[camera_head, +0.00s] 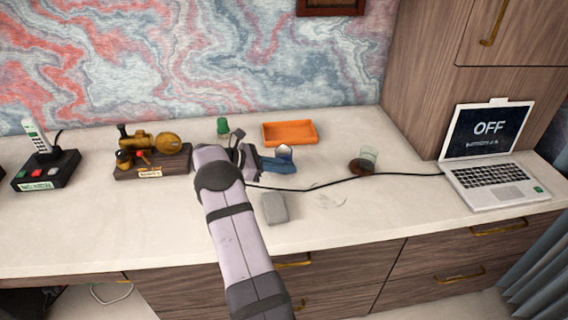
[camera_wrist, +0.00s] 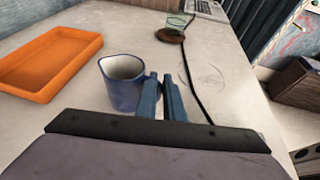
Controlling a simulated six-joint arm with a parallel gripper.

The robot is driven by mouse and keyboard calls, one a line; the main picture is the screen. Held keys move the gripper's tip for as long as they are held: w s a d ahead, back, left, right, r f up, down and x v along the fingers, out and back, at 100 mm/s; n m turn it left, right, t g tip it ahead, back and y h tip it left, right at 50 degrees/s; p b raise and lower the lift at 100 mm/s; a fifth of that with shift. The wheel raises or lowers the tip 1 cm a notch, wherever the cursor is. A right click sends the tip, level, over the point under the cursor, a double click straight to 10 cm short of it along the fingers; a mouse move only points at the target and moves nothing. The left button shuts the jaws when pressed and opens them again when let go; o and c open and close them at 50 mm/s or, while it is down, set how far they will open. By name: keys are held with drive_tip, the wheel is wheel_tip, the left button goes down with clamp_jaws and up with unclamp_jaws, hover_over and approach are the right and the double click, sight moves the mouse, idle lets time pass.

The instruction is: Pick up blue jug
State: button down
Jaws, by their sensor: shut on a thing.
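The blue jug (camera_wrist: 121,92) stands upright in the wrist view, its pale inside showing through the open top. In the head view the jug (camera_head: 284,151) is partly hidden behind my gripper (camera_head: 270,164). In the wrist view the two dark blue fingers of my gripper (camera_wrist: 162,92) are close together at the jug's right side. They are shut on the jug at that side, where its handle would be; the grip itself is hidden. I cannot tell whether the jug's base is on the desk or just above it.
An orange tray (camera_head: 289,133) lies behind the jug. A glass (camera_head: 369,157) on a brown coaster and a laptop (camera_head: 490,160) stand to the right. A black cable (camera_head: 318,187) crosses the desk near a grey block (camera_head: 274,208). A green-topped item (camera_head: 223,127) stands behind my arm.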

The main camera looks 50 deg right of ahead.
drive_tip(key=shift+r, duration=0.25)
drive_tip(key=shift+r, duration=4.7)
drive_tip(key=shift+r+b, duration=0.1)
drive_tip(key=shift+b, duration=0.2)
